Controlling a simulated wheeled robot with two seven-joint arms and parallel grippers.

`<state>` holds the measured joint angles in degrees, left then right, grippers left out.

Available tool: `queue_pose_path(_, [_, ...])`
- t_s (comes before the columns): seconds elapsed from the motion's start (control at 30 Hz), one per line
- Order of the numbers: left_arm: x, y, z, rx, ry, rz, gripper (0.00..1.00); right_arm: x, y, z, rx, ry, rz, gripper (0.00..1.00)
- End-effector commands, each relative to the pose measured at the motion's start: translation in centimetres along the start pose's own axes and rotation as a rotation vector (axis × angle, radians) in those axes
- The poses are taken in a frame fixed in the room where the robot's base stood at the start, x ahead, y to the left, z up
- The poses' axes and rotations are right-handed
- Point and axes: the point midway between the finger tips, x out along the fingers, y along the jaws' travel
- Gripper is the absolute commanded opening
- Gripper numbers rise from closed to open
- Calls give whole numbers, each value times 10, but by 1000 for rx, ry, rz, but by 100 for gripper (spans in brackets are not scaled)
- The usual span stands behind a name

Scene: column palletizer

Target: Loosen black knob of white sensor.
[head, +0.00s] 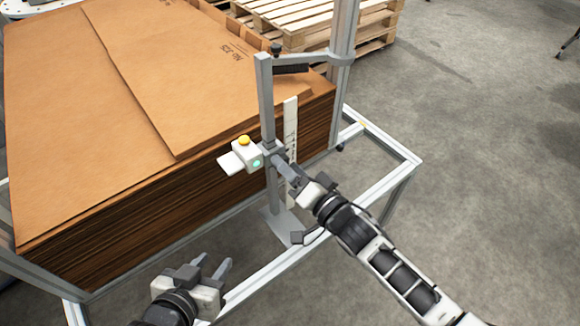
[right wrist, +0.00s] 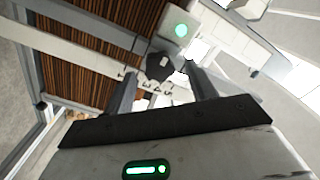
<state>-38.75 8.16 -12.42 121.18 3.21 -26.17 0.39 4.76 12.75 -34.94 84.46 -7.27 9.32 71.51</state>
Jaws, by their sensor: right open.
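The white sensor (head: 243,155) with a yellow top and a green light is clamped to a grey upright post beside the cardboard stack. Its white body (right wrist: 178,18) and green light also show at the top of the right wrist view. The black knob (right wrist: 160,68) faces the right wrist camera. My right gripper (head: 279,160) is open at the sensor's clamp. In the wrist view its two fingers lie on either side of the knob; contact cannot be told. In the head view I cannot clearly make out the knob. My left gripper (head: 212,262) is open and empty, low in front of the stack.
The tall cardboard stack (head: 120,80) fills the left. The grey post (head: 266,100) has an upper arm with a dark brush-like part (head: 290,69). A white scale strip (head: 290,115) stands behind it. A metal frame (head: 385,180) surrounds the stack; wooden pallets (head: 300,20) stand behind.

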Motion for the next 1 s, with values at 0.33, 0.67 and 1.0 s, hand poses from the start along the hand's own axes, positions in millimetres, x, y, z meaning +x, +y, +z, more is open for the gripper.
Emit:
queue_pose_path(0.33, [-1,0,-2,-1,4,0,36,5,0,0,1,-1,0,57])
queue_pose_path(0.67, [-1,0,-2,-1,4,0,36,5,0,0,-1,0,0,12])
queue_pose_path(1.0, [-2,0,-3,1,1,-1,36,5,-1,0,-92,0,0,12])
